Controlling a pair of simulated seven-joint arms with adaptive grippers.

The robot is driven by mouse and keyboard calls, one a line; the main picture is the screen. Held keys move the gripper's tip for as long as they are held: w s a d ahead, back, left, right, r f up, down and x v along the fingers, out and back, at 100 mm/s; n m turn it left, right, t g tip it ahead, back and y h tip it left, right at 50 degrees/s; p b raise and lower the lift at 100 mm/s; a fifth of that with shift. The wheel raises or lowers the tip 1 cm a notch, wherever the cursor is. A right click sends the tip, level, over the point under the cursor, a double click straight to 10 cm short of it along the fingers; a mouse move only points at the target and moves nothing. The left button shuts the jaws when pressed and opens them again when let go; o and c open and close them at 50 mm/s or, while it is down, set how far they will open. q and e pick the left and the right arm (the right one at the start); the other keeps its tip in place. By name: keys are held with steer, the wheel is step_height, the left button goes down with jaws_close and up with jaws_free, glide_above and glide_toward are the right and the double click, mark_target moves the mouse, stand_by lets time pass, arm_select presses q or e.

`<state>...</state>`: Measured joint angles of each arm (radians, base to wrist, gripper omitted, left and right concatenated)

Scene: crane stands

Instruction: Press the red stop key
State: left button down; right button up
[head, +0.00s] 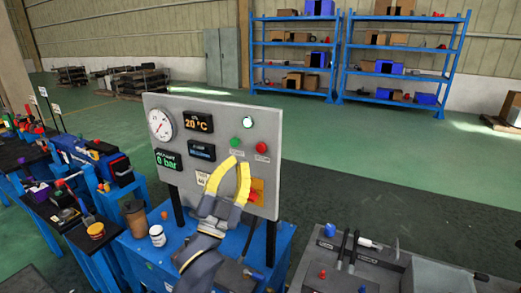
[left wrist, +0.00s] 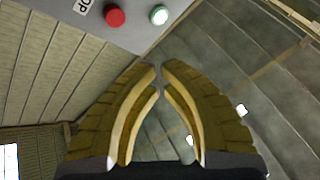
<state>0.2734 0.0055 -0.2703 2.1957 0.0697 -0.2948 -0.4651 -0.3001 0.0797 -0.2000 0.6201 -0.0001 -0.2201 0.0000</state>
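The red stop key (head: 262,147) is a small round button at the right of the upright grey panel (head: 270,118). In the left wrist view the red key (left wrist: 114,16) is at the top, beside partly cut lettering. A green key (head: 236,142) is left of it in the head view. My left gripper (head: 238,161) is in front of the panel, below the keys, apart from the red key. In the left wrist view its yellow fingers (left wrist: 160,67) come together at the tips with nothing between them. My right gripper is not in view.
A white lamp (head: 248,123) is above the keys; a pale round one (left wrist: 159,15) shows in the wrist view. A gauge (head: 160,124) and displays are at the panel's left. A brown cup (head: 135,218) and white jar (head: 157,236) stand on the blue bench. A grey bench is at right.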

mark_target(261, 148)
arm_select(q)
steer(key=shift+s+r, duration=0.2)
steer(key=shift+r, duration=0.2)
steer(key=shift+w, duration=0.1)
steer(key=shift+w+d, duration=0.6)
steer(key=shift+w, duration=0.7)
steer(key=shift+w+d, duration=0.55)
steer(key=shift+w, duration=0.75)
steer(key=shift+w+d, duration=0.6)
steer(key=shift+w, duration=0.7)
steer(key=shift+w+d, duration=0.1)
steer(key=shift+w, duration=0.1)
steer(key=shift+w+d, duration=0.1)
steer(key=shift+w, duration=0.15)
steer(key=shift+w+d, duration=0.2)
steer(key=shift+w, duration=0.25)
steer(key=shift+s, duration=0.1)
steer(key=shift+s+a, duration=0.4)
steer(key=shift+s, duration=0.35)
